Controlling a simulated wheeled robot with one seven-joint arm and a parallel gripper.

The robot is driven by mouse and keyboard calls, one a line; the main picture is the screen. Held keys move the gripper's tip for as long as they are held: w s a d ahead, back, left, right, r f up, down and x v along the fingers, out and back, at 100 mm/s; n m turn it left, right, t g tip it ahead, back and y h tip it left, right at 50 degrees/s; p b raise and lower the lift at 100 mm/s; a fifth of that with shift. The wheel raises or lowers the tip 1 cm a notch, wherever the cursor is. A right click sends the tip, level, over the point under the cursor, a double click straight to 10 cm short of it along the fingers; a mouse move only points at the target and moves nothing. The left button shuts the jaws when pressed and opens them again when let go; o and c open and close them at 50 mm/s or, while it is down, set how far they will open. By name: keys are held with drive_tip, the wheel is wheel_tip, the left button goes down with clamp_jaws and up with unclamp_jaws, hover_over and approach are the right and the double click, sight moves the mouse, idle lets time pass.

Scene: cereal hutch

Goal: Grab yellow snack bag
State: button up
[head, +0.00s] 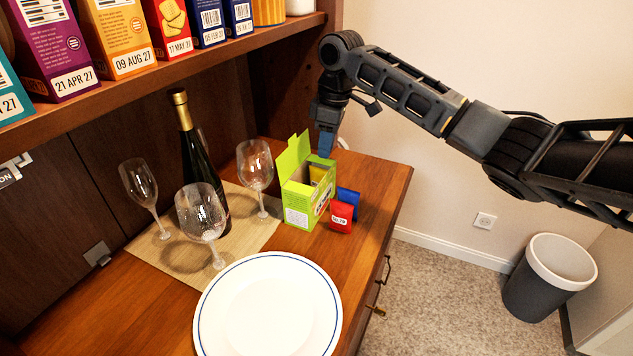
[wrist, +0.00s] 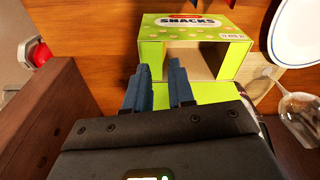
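The yellow snack bag (head: 317,173) shows as a small yellow patch inside the open green snack box (head: 297,192) on the hutch counter. Most of it is hidden by the box walls. In the wrist view the green box (wrist: 195,24) shows its SNACKS label and a tan interior, and I cannot make out the yellow bag. My gripper (head: 325,153) points down just above the back right of the box. Its blue fingers in the wrist view (wrist: 160,72) are apart with a gap between them, and nothing shows in it.
A red bag (head: 341,217) and a blue bag (head: 348,200) stand right of the box. Wine glasses (head: 255,170) and a dark bottle (head: 203,160) stand to the left, with a white plate (head: 268,310) in front. A shelf of cereal boxes (head: 120,35) hangs above.

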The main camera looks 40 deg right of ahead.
sight(321, 161)
drive_tip(key=shift+w+a+f, duration=0.1)
drive_tip(key=shift+w+f, duration=0.1)
drive_tip(key=shift+f, duration=0.7)
drive_tip(key=shift+w+a+f, duration=0.15)
drive_tip(key=shift+f, duration=0.75)
drive_tip(key=shift+w+a+f, duration=0.1)
drive_tip(key=shift+w+f, duration=0.1)
drive_tip(key=shift+f, duration=0.7)
drive_tip(key=shift+c, duration=0.3)
clamp_jaws()
